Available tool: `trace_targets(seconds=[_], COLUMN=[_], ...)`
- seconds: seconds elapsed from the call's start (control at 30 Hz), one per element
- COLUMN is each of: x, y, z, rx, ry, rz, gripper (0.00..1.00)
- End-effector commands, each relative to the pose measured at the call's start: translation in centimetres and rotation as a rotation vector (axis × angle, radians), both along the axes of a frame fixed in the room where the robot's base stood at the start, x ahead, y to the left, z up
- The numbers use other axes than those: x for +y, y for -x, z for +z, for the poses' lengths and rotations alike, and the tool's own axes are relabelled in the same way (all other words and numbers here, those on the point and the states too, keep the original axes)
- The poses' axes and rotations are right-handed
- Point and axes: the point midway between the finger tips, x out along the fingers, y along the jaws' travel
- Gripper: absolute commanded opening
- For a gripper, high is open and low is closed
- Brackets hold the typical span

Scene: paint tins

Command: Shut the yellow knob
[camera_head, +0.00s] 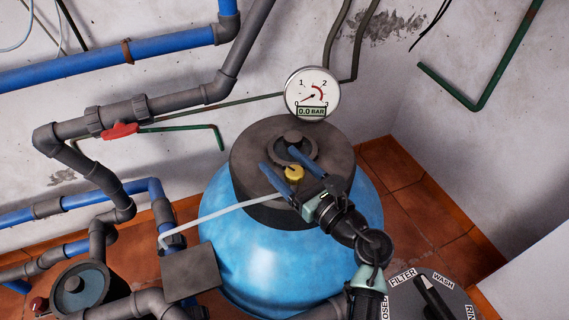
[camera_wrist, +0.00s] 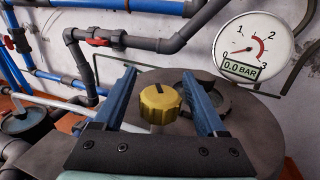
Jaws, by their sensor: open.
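The yellow knob (camera_head: 294,173) sits on top of the dark grey head (camera_head: 250,160) of a blue tank (camera_head: 235,260). In the wrist view the yellow knob (camera_wrist: 160,103) has a ribbed side and a dark mark on its top. My gripper (camera_head: 281,165) is open, with one blue finger on each side of the knob in the head view. In the wrist view my gripper (camera_wrist: 165,90) also shows the knob between its fingers, with gaps on both sides. I cannot tell how far the fingers reach down around it.
A pressure gauge (camera_head: 312,94) reading 0.0 BAR stands behind the tank head. A red valve handle (camera_head: 120,130) is on the grey pipe at the left. A dial with a black lever (camera_head: 432,297) is at the lower right. Blue and grey pipes crowd the left.

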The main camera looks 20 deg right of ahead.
Motion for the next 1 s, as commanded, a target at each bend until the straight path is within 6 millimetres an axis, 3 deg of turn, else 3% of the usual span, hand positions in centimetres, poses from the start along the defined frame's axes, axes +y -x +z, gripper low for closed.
trace_targets(seconds=[0.27,0.67,1.0], x=[0.05,0.03,0.05], y=[-0.14,-0.11,-0.14], z=[0.03,0.03,0.10], rx=[0.000,0.000,0.001], ry=[0.000,0.000,-0.002], rz=[0.000,0.000,-0.026], gripper=[0.74,0.02,0.00])
